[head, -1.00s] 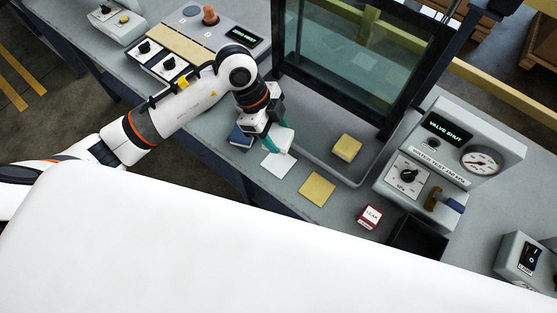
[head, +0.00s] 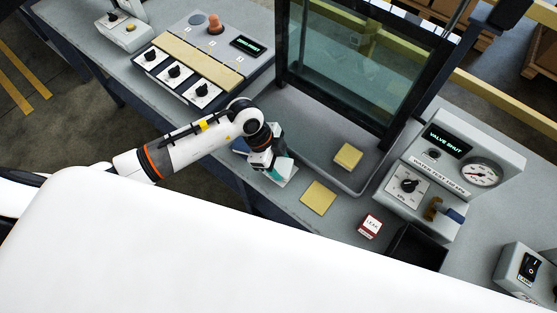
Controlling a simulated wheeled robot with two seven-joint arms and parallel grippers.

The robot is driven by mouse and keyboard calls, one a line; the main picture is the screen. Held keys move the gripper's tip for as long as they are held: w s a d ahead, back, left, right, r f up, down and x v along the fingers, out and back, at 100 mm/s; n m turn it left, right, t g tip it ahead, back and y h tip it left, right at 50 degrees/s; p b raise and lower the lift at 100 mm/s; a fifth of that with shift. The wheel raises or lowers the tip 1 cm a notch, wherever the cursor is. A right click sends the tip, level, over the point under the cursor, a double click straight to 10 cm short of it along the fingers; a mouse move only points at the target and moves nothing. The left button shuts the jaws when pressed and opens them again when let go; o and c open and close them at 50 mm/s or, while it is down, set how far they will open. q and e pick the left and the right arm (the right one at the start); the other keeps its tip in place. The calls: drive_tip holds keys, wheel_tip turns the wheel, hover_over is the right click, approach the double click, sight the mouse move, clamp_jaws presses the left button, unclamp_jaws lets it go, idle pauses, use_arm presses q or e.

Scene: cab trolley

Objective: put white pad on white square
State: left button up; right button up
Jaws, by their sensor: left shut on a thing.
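My left gripper (head: 276,165) is shut on the white pad (head: 283,169), at the bench's near edge. The pad is partly hidden by the teal fingers. The white square (head: 284,183) is right under the pad and mostly covered by the pad and gripper; only a thin bit of it shows. I cannot tell whether the pad touches it. My right gripper is not in the head view.
A blue pad (head: 240,146) lies just left of the gripper. A yellow square (head: 318,197) lies to the right, with a yellow pad (head: 348,156) in the tray (head: 345,183) under the glass panel (head: 345,65). A red-and-white block (head: 370,225) and dark bin (head: 418,246) stand further right.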

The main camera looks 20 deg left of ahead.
use_arm(q)
drive_tip(key=o, duration=1)
drive_tip(key=shift+r, duration=0.1)
drive_tip(key=v, duration=1.2)
drive_tip(key=shift+b, duration=0.45)
